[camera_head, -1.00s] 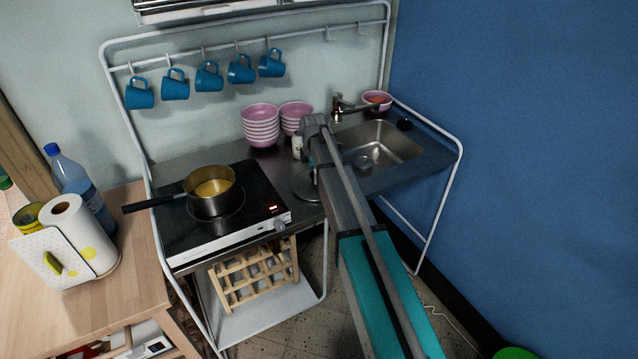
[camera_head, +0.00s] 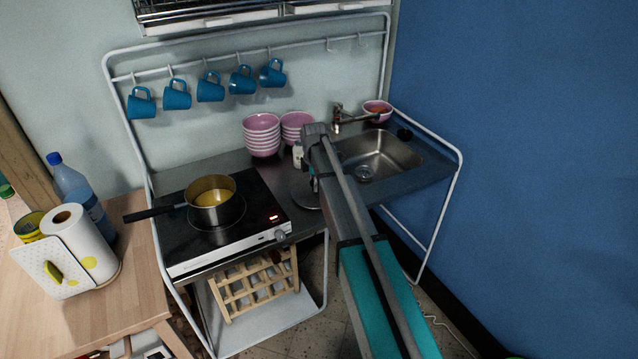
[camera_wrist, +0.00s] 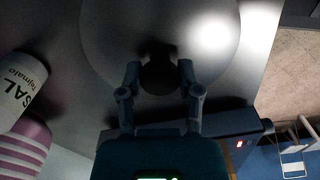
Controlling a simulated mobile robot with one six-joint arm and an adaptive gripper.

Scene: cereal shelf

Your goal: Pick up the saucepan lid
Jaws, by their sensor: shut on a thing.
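The saucepan lid (camera_wrist: 110,38) is a round, shiny metal disc with a dark knob (camera_wrist: 158,76). In the wrist view my gripper (camera_wrist: 160,78) has its two fingers closed on either side of the knob. In the head view the lid (camera_head: 303,194) shows only in part at the right of the hob, mostly behind my arm, and my gripper is largely hidden there. I cannot tell whether the lid is touching the counter. The saucepan (camera_head: 216,203) stands on the hob with yellow contents, its black handle pointing left.
The black hob (camera_head: 180,245) is left of the lid and the sink (camera_head: 385,150) right. Stacked pink bowls (camera_head: 261,136) and a salt container (camera_wrist: 22,88) stand close behind. Blue mugs (camera_head: 210,88) hang from a rail above. A wooden table (camera_head: 130,290) is at the left.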

